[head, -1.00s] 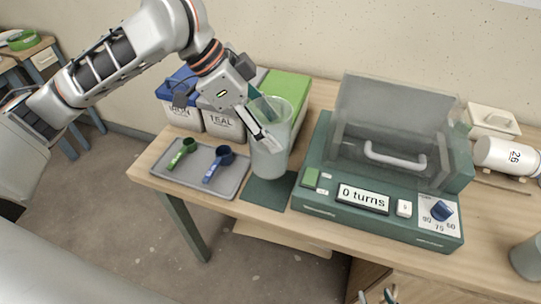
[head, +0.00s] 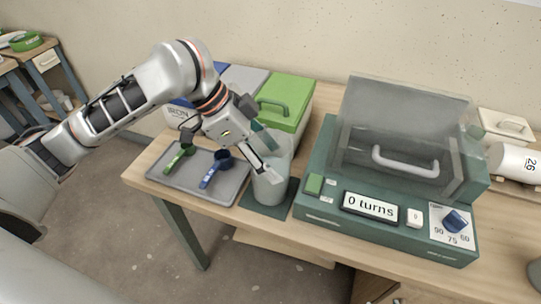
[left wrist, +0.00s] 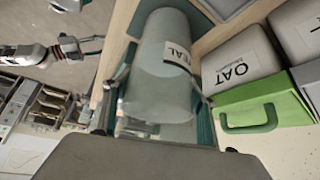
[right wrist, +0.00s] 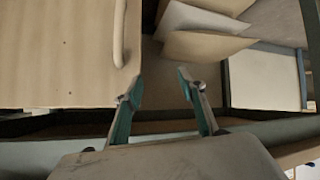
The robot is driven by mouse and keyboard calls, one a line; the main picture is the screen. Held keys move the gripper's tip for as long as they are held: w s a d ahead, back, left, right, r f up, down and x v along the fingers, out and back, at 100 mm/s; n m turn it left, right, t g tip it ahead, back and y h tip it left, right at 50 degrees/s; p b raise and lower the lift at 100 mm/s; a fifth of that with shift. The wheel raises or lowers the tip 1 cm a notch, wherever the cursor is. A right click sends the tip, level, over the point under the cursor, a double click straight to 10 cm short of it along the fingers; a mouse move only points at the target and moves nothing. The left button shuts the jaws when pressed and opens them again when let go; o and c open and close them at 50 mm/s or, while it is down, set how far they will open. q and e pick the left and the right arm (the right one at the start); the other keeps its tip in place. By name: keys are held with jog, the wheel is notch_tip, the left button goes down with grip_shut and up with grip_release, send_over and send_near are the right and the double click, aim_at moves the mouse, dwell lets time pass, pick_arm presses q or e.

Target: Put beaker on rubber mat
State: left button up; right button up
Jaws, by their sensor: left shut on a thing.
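The beaker (head: 271,187) is a tall, translucent grey-green cylinder. My left gripper (head: 262,168) is shut on its sides and holds it about upright. The beaker also fills the middle of the left wrist view (left wrist: 160,92), between the two fingers, with a label on it or behind it. The dark green rubber mat (head: 275,212) lies on the table under the beaker, whose base appears inside the mat's outline. I cannot tell whether the base touches the mat. My right gripper (right wrist: 158,92) is open and empty, low in front of wooden furniture.
A grey tray (head: 225,195) with a green scoop (head: 178,158) and a blue scoop (head: 214,168) is left of the mat. A green-lidded bin (head: 285,98) stands behind. A green machine (head: 330,205) with a turns display is close on the right.

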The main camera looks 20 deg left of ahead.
pick_arm(q)
jog(key=o, duration=2.1)
pick_arm(e)
jog(key=shift+s, duration=0.1)
jog(key=shift+f, duration=0.1)
pick_arm(q)
jog(key=p+v, duration=0.2)
jog(key=v, duration=0.3)
jog(key=shift+w+r, duration=0.15)
jog(key=shift+r, duration=0.05)
jog(key=p, duration=0.2)
send_near(257, 141)
jog(key=s+d, duration=0.2)
jog(key=d, duration=0.1)
jog(key=shift+a+f, duration=0.25)
pick_arm(e)
jog(key=r, duration=0.1)
jog(key=a+r, duration=0.1)
jog(key=shift+s+r, duration=0.3)
